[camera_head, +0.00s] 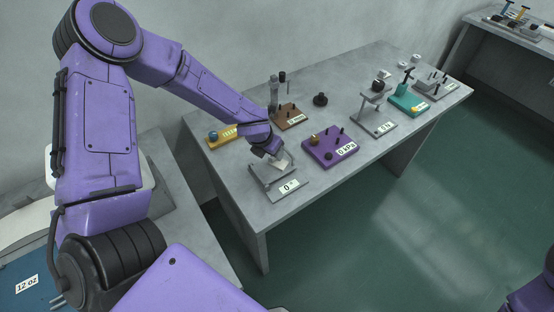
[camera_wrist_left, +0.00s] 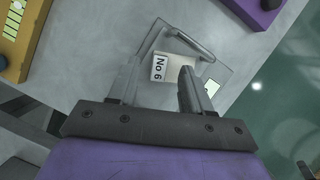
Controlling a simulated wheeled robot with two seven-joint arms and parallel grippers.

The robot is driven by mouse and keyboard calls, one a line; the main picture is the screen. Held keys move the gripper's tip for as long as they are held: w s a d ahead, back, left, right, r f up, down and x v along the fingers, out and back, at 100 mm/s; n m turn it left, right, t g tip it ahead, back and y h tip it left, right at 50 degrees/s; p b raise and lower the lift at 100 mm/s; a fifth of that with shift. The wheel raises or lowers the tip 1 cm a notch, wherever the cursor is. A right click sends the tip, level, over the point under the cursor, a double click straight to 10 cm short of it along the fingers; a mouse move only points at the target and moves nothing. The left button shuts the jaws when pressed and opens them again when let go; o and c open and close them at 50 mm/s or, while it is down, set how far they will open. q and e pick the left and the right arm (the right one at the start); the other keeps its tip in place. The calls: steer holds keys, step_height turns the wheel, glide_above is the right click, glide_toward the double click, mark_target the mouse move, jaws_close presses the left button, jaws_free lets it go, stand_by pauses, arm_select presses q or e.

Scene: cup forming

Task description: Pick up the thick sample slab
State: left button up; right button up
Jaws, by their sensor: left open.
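A pale cream slab (camera_wrist_left: 175,66) with a white "No 6" label (camera_wrist_left: 159,67) lies on a grey metal fixture (camera_wrist_left: 215,72) with a curved handle. I cannot tell its thickness. The slab also shows as a small pale patch (camera_head: 283,163) in the head view, partly hidden by my gripper, on the fixture (camera_head: 270,180) marked "0 °". My left gripper (camera_head: 276,156) is just above it, pointing down. In the wrist view its two fingers (camera_wrist_left: 159,78) are apart, with the slab and label in the gap between them. My right gripper is out of view.
On the grey table (camera_head: 230,170), a purple "0 kPa" device (camera_head: 330,148) stands close to the right, a yellow device (camera_head: 224,137) to the left and a brown-based stand (camera_head: 290,120) behind. More instruments, including a teal one (camera_head: 408,104), stand farther right.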

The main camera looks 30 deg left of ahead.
arm_select(q)
steer(key=shift+x, duration=0.85)
steer(key=shift+s, duration=0.1)
jaws_close()
steer(key=shift+r, duration=0.1)
